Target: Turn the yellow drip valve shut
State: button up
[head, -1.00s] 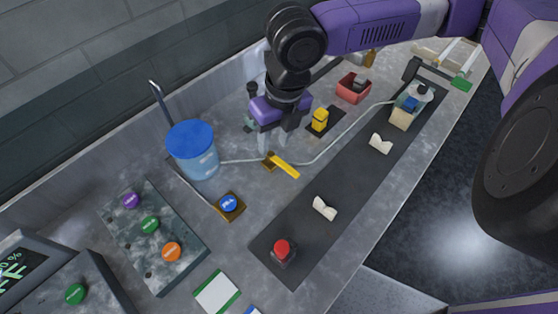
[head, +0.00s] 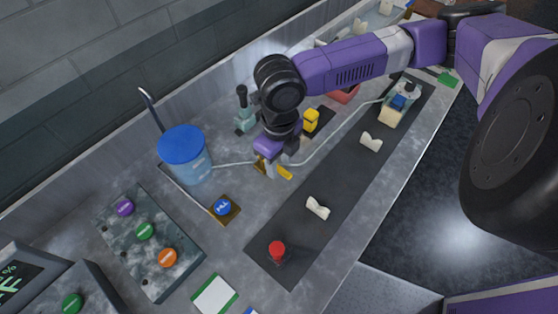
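The yellow drip valve shows as a yellow lever (head: 285,173) on a small brown base (head: 259,166), in line with the clear tube. The lever's free end points down and to the right; its other end is hidden by my gripper. My gripper (head: 270,168) is low, directly over the valve, with its fingers at the lever's inner end. The fingers are small and partly hidden, so I cannot tell how wide they are or whether they touch the lever.
A blue button (head: 222,208) and a red button (head: 277,250) lie nearer.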

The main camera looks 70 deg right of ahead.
jog(key=shift+f, duration=0.1)
grip_shut()
dwell(1.4)
